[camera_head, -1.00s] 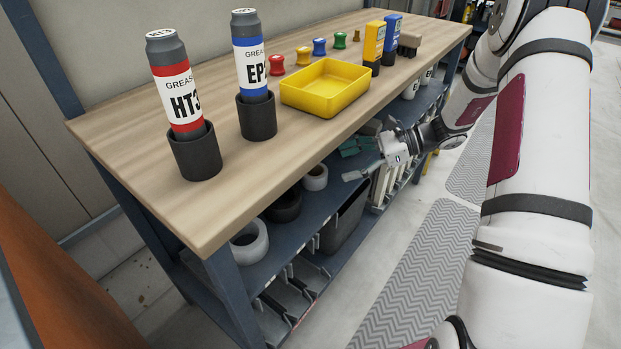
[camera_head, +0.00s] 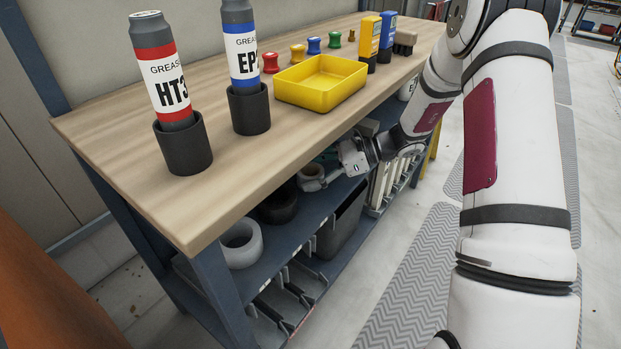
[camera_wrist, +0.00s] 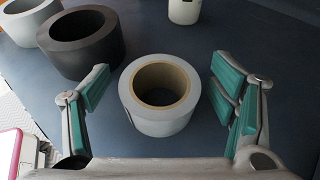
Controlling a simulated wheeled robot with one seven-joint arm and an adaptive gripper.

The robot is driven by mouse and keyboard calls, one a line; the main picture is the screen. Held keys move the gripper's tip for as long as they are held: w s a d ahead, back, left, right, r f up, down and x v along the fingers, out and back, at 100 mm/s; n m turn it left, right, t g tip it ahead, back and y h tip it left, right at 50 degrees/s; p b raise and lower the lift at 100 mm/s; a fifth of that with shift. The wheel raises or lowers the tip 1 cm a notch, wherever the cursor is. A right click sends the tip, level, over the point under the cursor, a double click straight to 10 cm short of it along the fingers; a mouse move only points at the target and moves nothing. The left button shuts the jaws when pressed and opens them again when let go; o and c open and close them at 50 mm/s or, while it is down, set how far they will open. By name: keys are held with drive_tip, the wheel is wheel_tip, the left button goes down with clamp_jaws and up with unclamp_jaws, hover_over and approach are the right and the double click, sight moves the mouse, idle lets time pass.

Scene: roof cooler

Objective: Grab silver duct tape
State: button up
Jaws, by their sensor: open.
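The silver duct tape (camera_wrist: 163,122) is a grey roll with a tan cardboard core. It lies flat on the dark blue shelf (camera_wrist: 205,150) under the workbench. In the head view my gripper (camera_head: 328,178) reaches under the benchtop from the right. The duct tape (camera_head: 309,171) shows there beside the fingers, partly hidden by them.
A black roll (camera_wrist: 80,57) and a pale roll (camera_head: 241,245) lie on the same shelf, left of the duct tape in the wrist view. A white container (camera_wrist: 184,11) stands beyond it. The benchtop (camera_head: 235,150) overhangs the shelf. A dark bin (camera_head: 342,222) sits below.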

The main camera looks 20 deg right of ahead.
drive_tip(key=c, duration=1.4)
drive_tip(key=shift+c, duration=0.2)
drive_tip(key=shift+r, duration=0.2)
